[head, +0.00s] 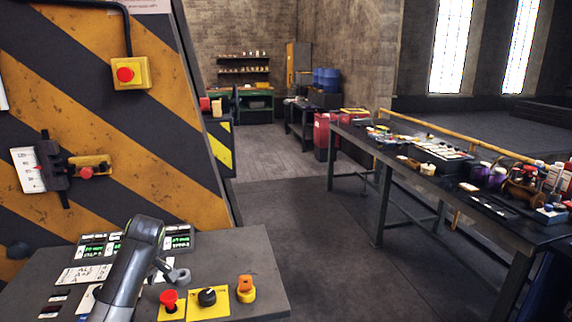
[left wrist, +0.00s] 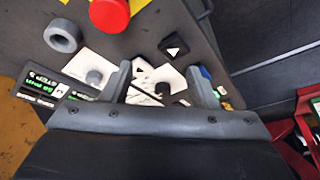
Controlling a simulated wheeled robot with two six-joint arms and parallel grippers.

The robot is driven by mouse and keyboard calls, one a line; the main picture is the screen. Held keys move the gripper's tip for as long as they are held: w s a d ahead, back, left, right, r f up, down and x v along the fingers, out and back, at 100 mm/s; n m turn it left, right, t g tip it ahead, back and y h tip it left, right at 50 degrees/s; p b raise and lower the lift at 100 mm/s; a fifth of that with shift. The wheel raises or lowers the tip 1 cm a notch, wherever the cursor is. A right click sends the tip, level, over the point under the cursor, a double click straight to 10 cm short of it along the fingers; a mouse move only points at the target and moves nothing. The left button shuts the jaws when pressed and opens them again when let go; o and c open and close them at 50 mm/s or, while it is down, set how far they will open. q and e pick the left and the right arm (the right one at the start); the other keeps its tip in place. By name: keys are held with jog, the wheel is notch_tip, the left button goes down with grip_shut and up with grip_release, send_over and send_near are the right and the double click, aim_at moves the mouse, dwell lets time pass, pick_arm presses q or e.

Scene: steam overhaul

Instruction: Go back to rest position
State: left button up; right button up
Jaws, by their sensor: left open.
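My left arm (head: 130,265) reaches over the control console in the head view, coming from the bottom edge. In the left wrist view my left gripper (left wrist: 158,70) has its two grey fingers apart, with nothing held between them. Beyond the fingers are the console's white label plates and small dark knobs. I cannot tell whether the fingers touch the console. My right gripper is in neither view.
The console (head: 255,262) carries a red push button (head: 169,299), a black knob (head: 207,296) and an orange-yellow switch (head: 246,289). A striped machine wall (head: 140,110) stands behind it. A cluttered workbench (head: 385,150) runs along the right. The floor between is clear.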

pick_arm(q)
jog(key=s+d+f+m+h, duration=0.1)
jog(key=s+f+m, duration=0.2)
jog(key=s+f, duration=0.6)
jog(key=s+d+f+m, duration=0.2)
jog(key=s+f+m, duration=0.2)
jog(key=s+f, duration=0.55)
jog(key=s+d+r+m+t+h, duration=0.1)
jog(key=s+r+m, duration=0.1)
jog(key=s, duration=1)
jog(key=s+d+r+m+t, duration=0.1)
jog(key=s+d+r+m, duration=0.1)
jog(key=s, duration=1)
notch_tip(320, 180, down, 23)
jog(key=a+g, duration=0.1)
jog(key=a, duration=0.1)
jog(key=s+d+f+g+h, duration=0.1)
jog(key=s+f, duration=1.4)
jog(key=f, duration=0.2)
jog(key=shift+d+g, duration=0.25)
jog(key=shift+g, duration=0.05)
